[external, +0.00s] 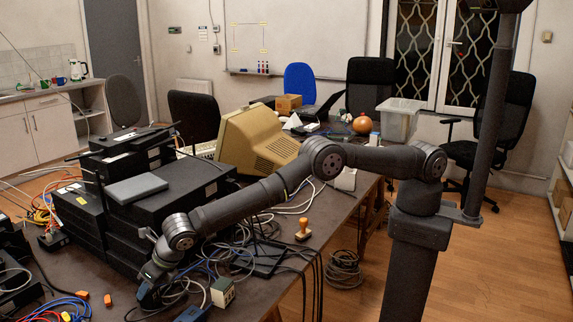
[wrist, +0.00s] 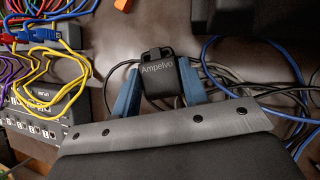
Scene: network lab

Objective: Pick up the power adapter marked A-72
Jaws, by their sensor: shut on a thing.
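No A-72 mark is readable on the face that shows. In the external view my gripper (external: 148,294) is low at the front of the cluttered table, among cables. The adapter cannot be made out there, and I cannot tell whether it still touches the table.
Cables lie around the gripper, including a yellow one (wrist: 40,80) and a blue one (wrist: 215,75). A stack of black network boxes (external: 165,200) stands behind the gripper. A wooden stamp (external: 303,230) and a small green-and-white box (external: 222,292) are to the right.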

